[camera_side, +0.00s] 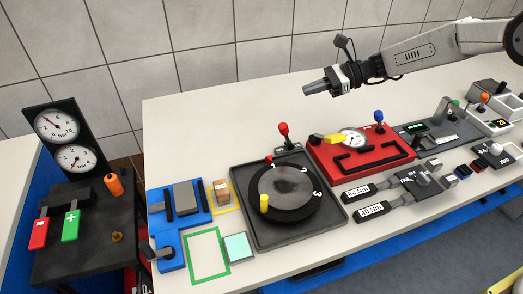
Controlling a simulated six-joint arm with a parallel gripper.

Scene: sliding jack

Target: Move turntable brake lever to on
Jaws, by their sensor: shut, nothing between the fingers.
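The turntable (285,182) is a dark disc on a grey base plate, with a yellow upright peg (264,203) near its front left. A red-topped lever (284,130) stands at the plate's back edge, apparently the brake lever. It looks roughly upright; its on or off label is too small to read. My gripper (308,89) is shut and empty. It hangs in the air above and to the right of the lever in the picture, pointing left, and does not touch it.
A red panel (360,155) with a gauge, a yellow handle and a blue-topped lever stands right of the turntable. A blue fixture (172,250) and a small brown box (221,191) are to the left. The table behind the turntable (200,120) is clear.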

